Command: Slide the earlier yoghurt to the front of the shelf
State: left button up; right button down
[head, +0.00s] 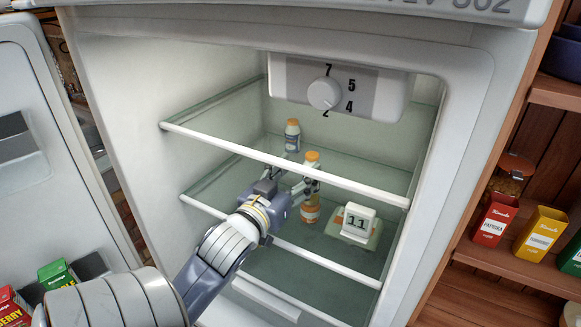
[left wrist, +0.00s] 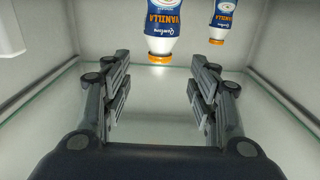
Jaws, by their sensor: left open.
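Two yoghurt bottles with orange caps stand in the open fridge. The nearer one (head: 312,157) is partly hidden behind my gripper in the head view; the other (head: 292,135) stands farther back and to the left. In the left wrist view both appear upside down: the nearer bottle (left wrist: 162,28) with a blue VANILLA label, and the farther one (left wrist: 222,20) to its right. I cannot read a date on either. My left gripper (head: 300,175) is open and empty, its fingers (left wrist: 160,75) pointing at the nearer bottle, which is just beyond the fingertips. My right gripper is not in view.
A white-edged glass shelf (head: 270,161) crosses above my forearm. The open fridge door (head: 40,140) is on the left. Spice boxes (head: 495,220) stand on wooden shelves at the right.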

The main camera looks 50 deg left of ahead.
pick_arm(q)
jog(key=p+x, duration=0.2)
jog(key=x, duration=0.4)
jog(key=shift+w+r, duration=0.1)
jog(key=shift+w, duration=0.05)
jog(key=shift+w+a, duration=0.1)
jog(key=shift+w, duration=0.25)
jog(key=shift+w+a, duration=0.15)
jog(key=shift+w, duration=0.25)
jog(key=c, duration=1.2)
